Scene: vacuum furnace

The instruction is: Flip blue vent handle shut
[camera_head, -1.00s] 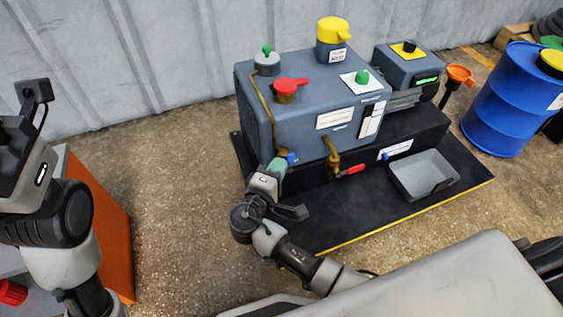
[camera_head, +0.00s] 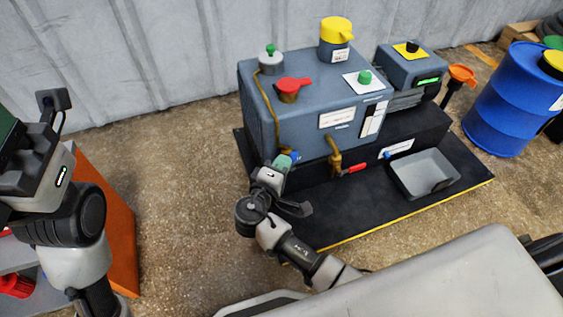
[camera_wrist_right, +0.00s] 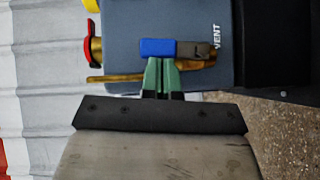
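The blue vent handle (camera_wrist_right: 158,47) lies crosswise just ahead of my right gripper's fingertips in the right wrist view, on a brass fitting (camera_wrist_right: 200,60) beside the "VENT" label. In the head view a little of the blue handle (camera_head: 295,156) shows at the machine's lower front left, mostly hidden by my gripper. My right gripper (camera_wrist_right: 161,66) has green fingers close together with nothing seen between them. Its tips are at the handle's edge; I cannot tell if they touch. It also shows in the head view (camera_head: 287,162). My left gripper (camera_head: 22,150) is at the far left, its fingers unclear.
The grey-blue machine (camera_head: 310,115) stands on a black base with a yellow edge. A red-handled brass valve (camera_head: 356,168), a second blue knob (camera_head: 388,155) and a grey tray (camera_head: 425,175) are to the right. A blue barrel (camera_head: 500,100) stands far right. Floor at centre left is clear.

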